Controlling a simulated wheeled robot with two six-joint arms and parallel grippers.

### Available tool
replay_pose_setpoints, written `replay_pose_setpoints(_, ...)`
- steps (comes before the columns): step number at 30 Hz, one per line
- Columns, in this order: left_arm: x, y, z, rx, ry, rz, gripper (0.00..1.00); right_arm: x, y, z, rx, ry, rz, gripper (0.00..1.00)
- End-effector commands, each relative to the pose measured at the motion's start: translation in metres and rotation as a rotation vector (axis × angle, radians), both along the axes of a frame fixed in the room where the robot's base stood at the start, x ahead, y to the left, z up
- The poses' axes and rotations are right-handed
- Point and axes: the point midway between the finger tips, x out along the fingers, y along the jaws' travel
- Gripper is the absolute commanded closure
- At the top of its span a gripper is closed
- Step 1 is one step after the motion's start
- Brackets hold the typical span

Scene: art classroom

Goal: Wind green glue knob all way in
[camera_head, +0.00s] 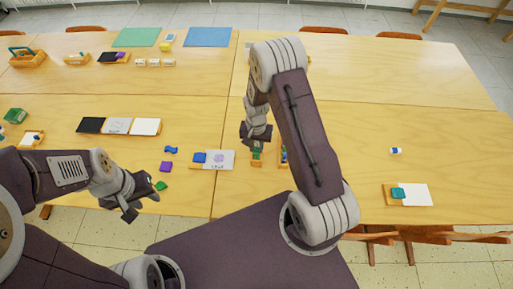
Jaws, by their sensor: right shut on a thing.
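My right gripper (257,142) reaches down over the middle table and is shut on a small green item, which looks like the green glue (257,154). It stands in a narrow wooden holder (256,164). The fingers hide most of the green item, and its knob cannot be made out. My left gripper (143,207) is at the near edge of the left table, with its fingers apart and empty. A loose green piece (161,185) lies just beyond it.
Blue (171,150) and purple (165,167) pieces lie left of centre. A wooden tray with a blue block and white card (219,160) stands left of my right gripper. The right table's middle is mostly clear.

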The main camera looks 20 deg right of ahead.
Motion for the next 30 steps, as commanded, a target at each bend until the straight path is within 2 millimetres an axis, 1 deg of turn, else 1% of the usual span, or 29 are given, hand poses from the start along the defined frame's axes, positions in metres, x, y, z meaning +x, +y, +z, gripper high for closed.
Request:
replay_pose_setpoints(3,0.0000,0.0000,0.0044,0.000,0.000,0.000,0.64,0.0002,0.0000,0.0012,-0.001,-0.001,0.260,0.93)
replay_pose_setpoints(6,0.0000,0.0000,0.0056,0.000,0.000,0.000,0.64,0.0002,0.0000,0.0006,0.000,-0.001,0.434,0.93)
replay_pose_setpoints(9,0.0000,0.0000,0.0057,0.000,0.000,0.000,0.64,0.0003,-0.0001,0.0001,0.000,-0.001,0.511,0.93)
replay_pose_setpoints(15,0.0000,0.0000,0.0053,0.000,0.000,0.000,0.64,0.0003,-0.0001,-0.0002,0.000,-0.001,0.518,0.93)
replay_pose_setpoints(16,0.0000,0.0000,0.0053,0.000,0.000,0.000,0.64,0.0003,-0.0001,-0.0001,0.000,-0.001,0.518,0.68)
replay_pose_setpoints(17,0.0000,0.0000,0.0053,0.000,0.000,0.000,0.64,0.0003,-0.0001,-0.0002,0.000,-0.001,0.517,0.60)
replay_pose_setpoints(18,0.0000,0.0000,0.0053,0.000,0.000,0.000,0.64,0.0002,0.0000,-0.0001,0.000,-0.001,0.517,0.49)
replay_pose_setpoints(20,0.0000,0.0000,0.0053,0.000,0.000,0.000,0.64,0.0002,0.0000,-0.0001,0.000,-0.001,0.517,0.32)
replay_pose_setpoints(21,0.0000,0.0000,0.0053,0.000,0.000,0.000,0.64,0.0002,0.0000,-0.0001,0.000,-0.001,0.516,0.21)
replay_pose_setpoints(22,0.0001,0.0000,0.0053,0.000,0.000,0.000,0.64,0.0002,0.0000,-0.0001,0.000,-0.001,0.516,0.18)
replay_pose_setpoints(30,0.0000,0.0000,0.0053,0.000,0.000,0.000,0.64,0.0001,-0.0001,-0.0001,0.000,0.000,0.515,0.18)
